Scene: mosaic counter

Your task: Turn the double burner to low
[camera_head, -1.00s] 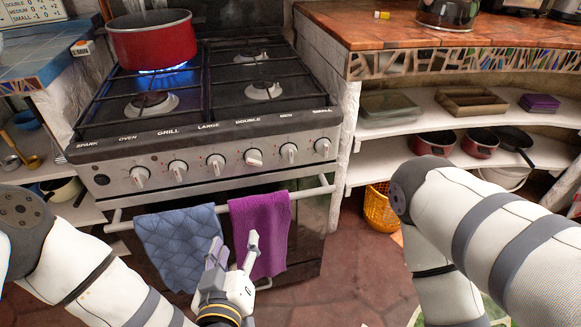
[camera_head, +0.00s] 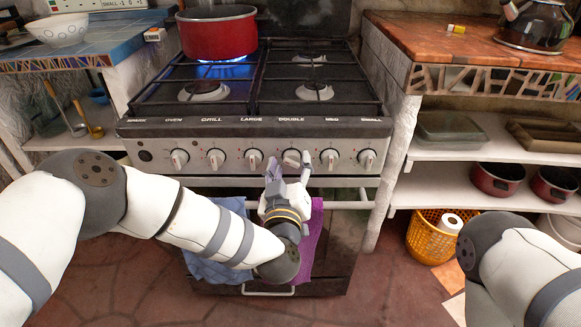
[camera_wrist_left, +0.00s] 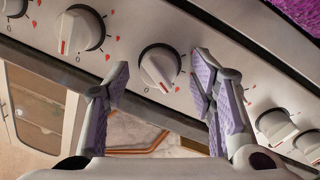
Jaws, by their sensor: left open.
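The stove's front panel (camera_head: 200,170) carries a row of white knobs. The double knob (camera_head: 291,157) sits under the "DOUBLE" label, fourth from the left. My left gripper (camera_head: 288,172) is open in front of it, with its fingertips close to the panel. In the left wrist view, one knob (camera_wrist_left: 158,66), apparently the double one, shows between the spread purple-padded fingers (camera_wrist_left: 162,80), not gripped. It has a red line, with red marks and a "0" on the panel around it. I cannot tell its exact setting. My right gripper is out of view.
A red pot (camera_head: 217,33) stands over a blue flame on the rear left burner. Neighbouring knobs (camera_head: 253,159) (camera_head: 329,158) are close on both sides. The oven handle (camera_head: 345,205) and purple towel (camera_head: 317,235) lie below the gripper. An orange basket (camera_head: 430,240) stands at right.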

